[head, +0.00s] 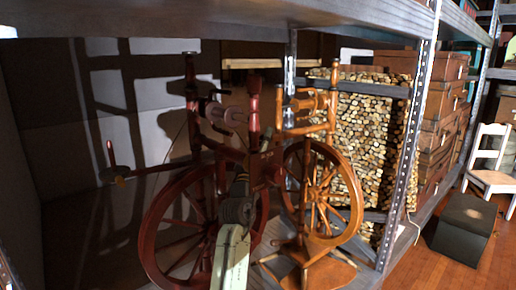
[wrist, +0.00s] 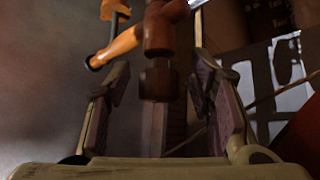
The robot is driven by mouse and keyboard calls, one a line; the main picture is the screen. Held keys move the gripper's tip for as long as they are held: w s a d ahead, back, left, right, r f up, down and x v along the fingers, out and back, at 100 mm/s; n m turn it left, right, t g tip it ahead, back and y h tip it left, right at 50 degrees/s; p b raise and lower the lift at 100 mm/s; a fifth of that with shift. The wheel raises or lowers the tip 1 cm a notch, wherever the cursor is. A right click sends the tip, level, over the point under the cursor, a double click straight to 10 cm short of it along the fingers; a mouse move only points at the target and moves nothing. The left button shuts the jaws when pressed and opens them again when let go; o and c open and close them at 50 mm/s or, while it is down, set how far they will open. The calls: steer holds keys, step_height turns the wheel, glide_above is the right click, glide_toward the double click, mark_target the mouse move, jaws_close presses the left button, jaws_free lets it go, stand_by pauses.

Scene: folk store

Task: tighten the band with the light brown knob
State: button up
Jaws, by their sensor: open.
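Two spinning wheels stand on the shelf in the head view: a dark red one (head: 160,240) at left and a lighter orange-brown one (head: 345,222) to its right. My gripper (wrist: 165,85) is open in the wrist view, one finger on each side. A dark brown turned wooden piece (wrist: 160,82) shows between the fingers; I cannot tell whether they touch it. A light orange-brown knob-like piece (wrist: 118,45) with a dark end juts left from it. In the head view my gripper is among the wheels' dark parts, its fingertips hard to make out. The band is not clear.
Metal shelf posts (head: 408,150) and an upper shelf edge (head: 330,18) frame the space. Stacked logs (head: 375,130) and brown cases (head: 440,100) stand behind and right. A white chair (head: 487,165) and a dark box (head: 465,228) are on the floor at right.

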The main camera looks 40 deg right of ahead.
steer(key=shift+r+n+y+p, duration=0.5)
steer(key=shift+n+p, duration=0.1)
steer(key=shift+p, duration=2.7)
steer(key=n+y+p, duration=0.3)
steer(key=n+p, duration=0.1)
steer(key=p, duration=1.1)
steer(key=shift+s, duration=0.1)
